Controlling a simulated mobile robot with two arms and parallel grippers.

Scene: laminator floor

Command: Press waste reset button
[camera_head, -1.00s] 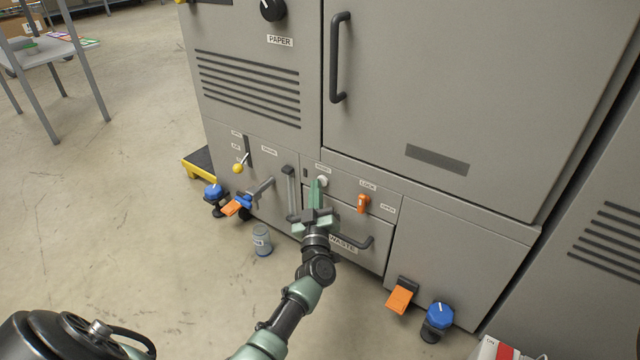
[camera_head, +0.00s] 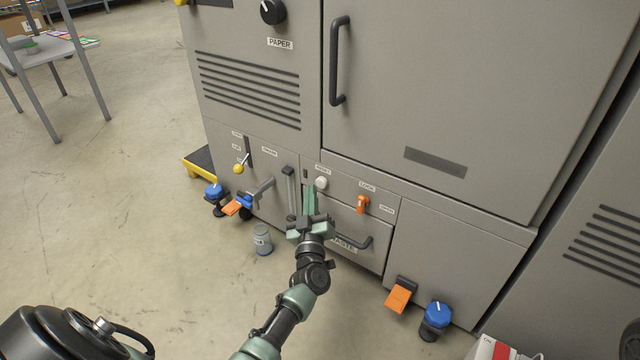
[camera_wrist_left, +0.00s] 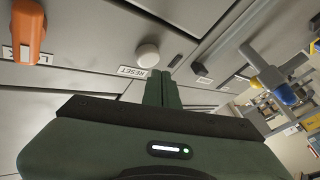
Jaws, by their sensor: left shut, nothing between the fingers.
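The white round reset button (camera_head: 321,183) sits on the grey panel strip above the waste drawer (camera_head: 375,231), under a small RESET label. It also shows in the left wrist view (camera_wrist_left: 148,55), beside the label RESET (camera_wrist_left: 132,72). My left gripper (camera_head: 310,186) is shut and empty. Its green fingers point at the panel just left of and below the button in the head view. In the left wrist view the fingertips (camera_wrist_left: 161,75) are close to the button but look apart from it. My right gripper is not in view.
An orange lock switch (camera_head: 362,205) is right of the button. A drawer handle (camera_head: 352,243) lies right of my gripper. A lever crank (camera_head: 258,190) and a vertical gauge (camera_head: 290,190) are to the left. A small jar (camera_head: 262,240) stands on the floor.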

